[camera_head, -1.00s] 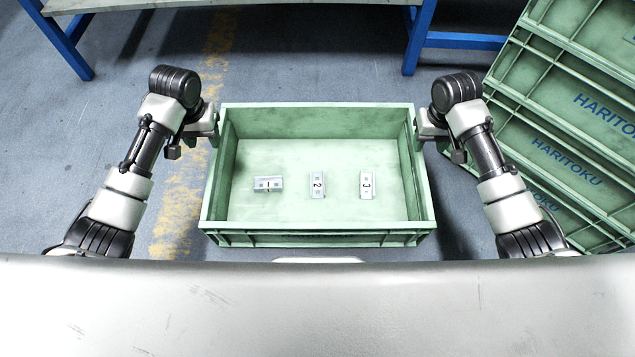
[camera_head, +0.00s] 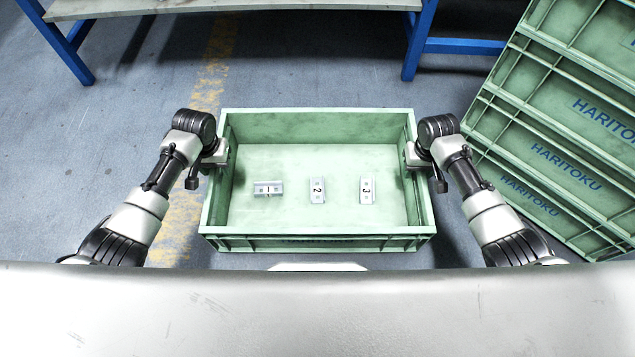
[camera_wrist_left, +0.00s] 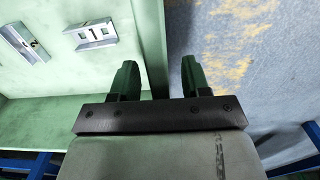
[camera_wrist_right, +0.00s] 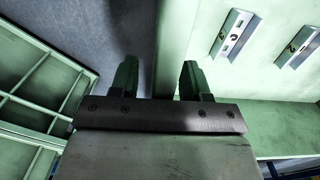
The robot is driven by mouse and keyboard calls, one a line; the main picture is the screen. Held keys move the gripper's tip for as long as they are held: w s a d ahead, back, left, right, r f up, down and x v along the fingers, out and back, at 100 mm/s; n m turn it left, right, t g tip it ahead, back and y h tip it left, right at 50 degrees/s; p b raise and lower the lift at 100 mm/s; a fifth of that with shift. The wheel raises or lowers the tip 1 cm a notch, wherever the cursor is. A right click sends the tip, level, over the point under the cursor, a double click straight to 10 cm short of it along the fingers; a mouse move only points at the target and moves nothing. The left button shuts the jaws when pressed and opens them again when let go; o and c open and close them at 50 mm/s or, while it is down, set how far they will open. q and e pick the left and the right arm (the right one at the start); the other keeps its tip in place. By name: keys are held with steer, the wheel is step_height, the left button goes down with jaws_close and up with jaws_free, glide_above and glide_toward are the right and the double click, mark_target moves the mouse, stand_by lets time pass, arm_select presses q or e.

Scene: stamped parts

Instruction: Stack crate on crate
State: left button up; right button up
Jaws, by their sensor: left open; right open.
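A green crate (camera_head: 318,242) stands upright and open-topped in front of me in the head view. On its floor lie three metal parts, marked 1 (camera_head: 268,188), 2 (camera_head: 317,190) and 3 (camera_head: 366,190). My left gripper (camera_head: 217,152) is open at the crate's left wall. In the left wrist view its fingers (camera_wrist_left: 158,78) stand on either side of that wall (camera_wrist_left: 150,35). My right gripper (camera_head: 411,156) is open at the right wall. In the right wrist view its fingers (camera_wrist_right: 158,78) also straddle the wall (camera_wrist_right: 175,45). Finger contact cannot be told.
A stack of green HARITOKU crates (camera_head: 560,130) stands close on the right, angled to the crate before me. A table with blue legs (camera_head: 420,40) stands at the back. The grey floor (camera_head: 90,140) on the left is clear, with a worn yellow line.

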arm_select(q)
steer(key=shift+f, duration=0.35)
arm_select(e)
steer(key=shift+f, duration=0.3)
arm_select(q)
steer(key=shift+c, duration=0.3)
arm_select(e)
steer(key=shift+c, duration=0.3)
arm_select(q)
jaws_close()
arm_select(e)
jaws_close()
arm_select(q)
steer(key=shift+r, duration=0.2)
arm_select(e)
steer(key=shift+r, duration=0.15)
